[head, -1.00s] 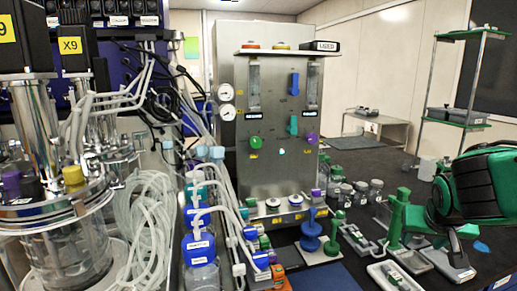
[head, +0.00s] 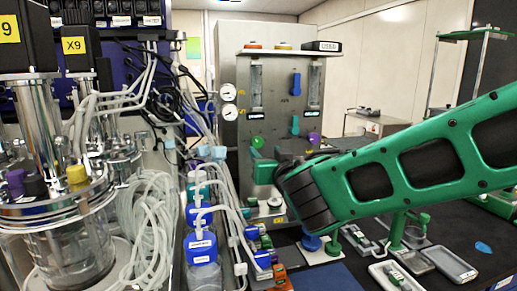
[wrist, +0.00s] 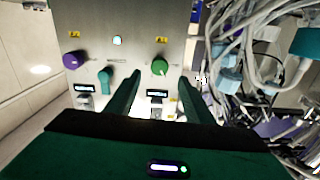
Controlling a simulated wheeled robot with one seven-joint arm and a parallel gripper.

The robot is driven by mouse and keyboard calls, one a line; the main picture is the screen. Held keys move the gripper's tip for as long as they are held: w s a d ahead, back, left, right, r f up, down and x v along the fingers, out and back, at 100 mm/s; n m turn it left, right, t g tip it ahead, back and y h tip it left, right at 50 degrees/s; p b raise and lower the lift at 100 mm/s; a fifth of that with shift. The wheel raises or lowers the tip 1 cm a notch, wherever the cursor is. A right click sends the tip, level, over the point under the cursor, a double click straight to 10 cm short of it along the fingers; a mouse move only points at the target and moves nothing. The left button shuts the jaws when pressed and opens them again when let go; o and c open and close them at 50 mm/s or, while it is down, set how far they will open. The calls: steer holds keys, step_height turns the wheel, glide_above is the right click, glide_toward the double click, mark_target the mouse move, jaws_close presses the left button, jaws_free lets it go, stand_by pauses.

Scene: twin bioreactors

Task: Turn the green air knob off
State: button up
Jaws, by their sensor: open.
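The green air knob (head: 257,142) is round and sits on the lower left part of the steel panel (head: 275,85). In the wrist view, which is turned upside down, the green knob (wrist: 160,66) shows a pale pointer line. My gripper (wrist: 156,88) is open and empty, with its two dark green fingers on either side of the knob's line of view. The fingertips look short of the knob; I cannot tell the exact gap. In the head view my gripper (head: 263,165) is just below the knob.
A purple knob (wrist: 72,60) and a teal handle (wrist: 105,80) are on the same panel. Tubing and cables (wrist: 250,55) hang close beside the panel. Blue-capped bottles (head: 202,247) and a glass vessel (head: 62,235) stand at left. Small trays (head: 395,275) lie at lower right.

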mark_target(258, 144)
steer(key=x, duration=0.7)
steer(key=shift+w+a+f, duration=0.1)
steer(key=shift+w, duration=0.2)
steer(key=c, duration=1)
steer(key=shift+s+a, duration=0.1)
steer(key=shift+a, duration=0.1)
steer(key=shift+c, duration=0.2)
steer(key=shift+d, duration=0.15)
